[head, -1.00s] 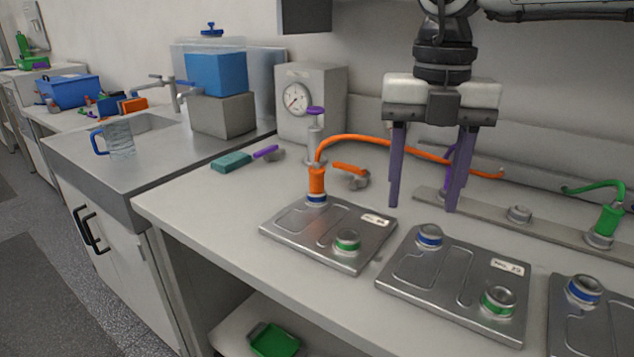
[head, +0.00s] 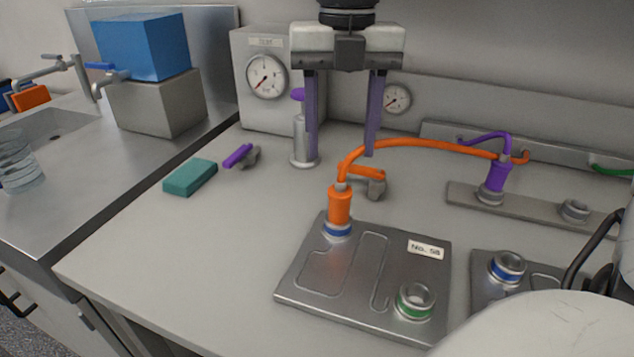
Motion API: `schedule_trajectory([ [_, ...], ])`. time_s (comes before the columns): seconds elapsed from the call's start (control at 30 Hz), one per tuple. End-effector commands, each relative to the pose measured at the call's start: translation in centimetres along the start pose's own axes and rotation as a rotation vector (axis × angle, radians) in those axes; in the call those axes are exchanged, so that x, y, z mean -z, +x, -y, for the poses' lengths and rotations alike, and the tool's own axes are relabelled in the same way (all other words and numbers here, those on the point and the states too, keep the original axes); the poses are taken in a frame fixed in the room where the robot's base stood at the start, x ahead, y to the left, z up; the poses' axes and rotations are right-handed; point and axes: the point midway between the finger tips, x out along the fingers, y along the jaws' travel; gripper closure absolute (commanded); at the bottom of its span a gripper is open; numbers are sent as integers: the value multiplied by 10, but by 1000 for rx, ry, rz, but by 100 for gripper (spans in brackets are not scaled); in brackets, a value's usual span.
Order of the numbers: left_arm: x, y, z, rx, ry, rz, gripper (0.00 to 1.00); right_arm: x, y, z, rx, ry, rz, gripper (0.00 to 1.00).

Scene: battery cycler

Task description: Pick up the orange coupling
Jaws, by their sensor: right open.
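The orange coupling (head: 340,206) stands upright on the blue-ringed port (head: 338,229) of the metal plate marked No. 58 (head: 322,273). An orange hose (head: 420,147) runs from its top in an arc to the right, toward the wall. My right gripper (head: 341,156) points down with its two purple fingers wide apart and nothing between them. In the picture it is above and behind the coupling, apart from it. My left gripper is not in view.
A purple coupling (head: 496,177) stands on a rail (head: 467,194) at right. An orange-handled valve (head: 372,179) sits behind the coupling. A grey cylinder with a purple knob (head: 303,149) and a gauge box (head: 270,83) stand behind. A teal block (head: 190,177) lies left; the bench front-left is clear.

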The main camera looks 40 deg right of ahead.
Motion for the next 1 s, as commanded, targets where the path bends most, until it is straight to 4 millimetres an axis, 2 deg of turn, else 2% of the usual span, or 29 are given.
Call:
schedule_trajectory([
  [0.2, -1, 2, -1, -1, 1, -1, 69, 1, 34, 0, 2, 0, -5, 49],
  [0.37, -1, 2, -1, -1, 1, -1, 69, 2, 50, 0, 1, -1, -5, 49],
  [0.6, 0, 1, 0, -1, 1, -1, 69, 4, 85, -3, 1, 1, -5, 49],
  [0.73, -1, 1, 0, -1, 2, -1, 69, 4, 94, -3, -1, 2, -2, 49],
  [0.97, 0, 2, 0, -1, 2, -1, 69, 4, 95, -3, -1, 2, 0, 49],
  [1.0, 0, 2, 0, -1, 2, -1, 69, 4, 95, -3, -1, 2, 0, 56],
])
